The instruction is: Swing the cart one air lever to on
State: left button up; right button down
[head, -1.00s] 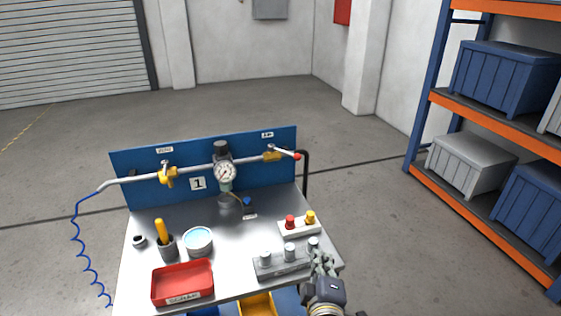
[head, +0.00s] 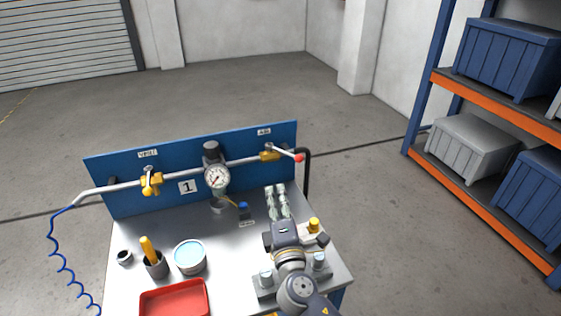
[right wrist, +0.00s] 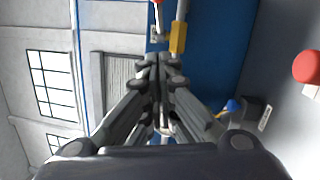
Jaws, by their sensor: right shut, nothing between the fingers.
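The cart one panel (head: 115,185) is blue and carries a "1" plate (head: 187,187). The air lever (head: 285,152) is a thin metal handle with a red tip, angled right and slightly down from the yellow valve body (head: 269,156) under the AIR label. In the right wrist view the yellow valve body (right wrist: 178,37) shows just beyond the fingers, with the lever (right wrist: 159,18) beside it. My right gripper (head: 276,190) is shut and empty, over the cart top, below and in front of the valve, apart from the lever. My left gripper is not in view.
A second yellow valve (head: 150,184) sits at the left of the pipe, with a gauge (head: 217,177) between. A red tray (head: 175,300), a cup with a yellow handle (head: 155,268) and a tin (head: 189,257) stand front left. A blue-orange shelf (head: 425,110) stands right.

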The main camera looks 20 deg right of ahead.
aim_at(284, 152)
pick_arm(q)
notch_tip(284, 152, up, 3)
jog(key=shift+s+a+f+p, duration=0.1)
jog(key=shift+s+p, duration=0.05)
jog(key=shift+p, duration=1.05)
pick_arm(e)
jog(key=w+d+r+y, duration=0.1)
jog(key=w+d, duration=0.3)
jog(key=w, duration=0.5)
jog(key=shift+d+r+n, duration=0.2)
jog(key=shift+d+n, duration=0.05)
jog(key=shift+n, duration=0.05)
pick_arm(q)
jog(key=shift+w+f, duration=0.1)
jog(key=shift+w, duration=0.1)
pick_arm(e)
jog(key=shift+w+d+y, duration=0.1)
jog(key=shift+d+y, duration=0.05)
jog(key=shift+y, duration=0.25)
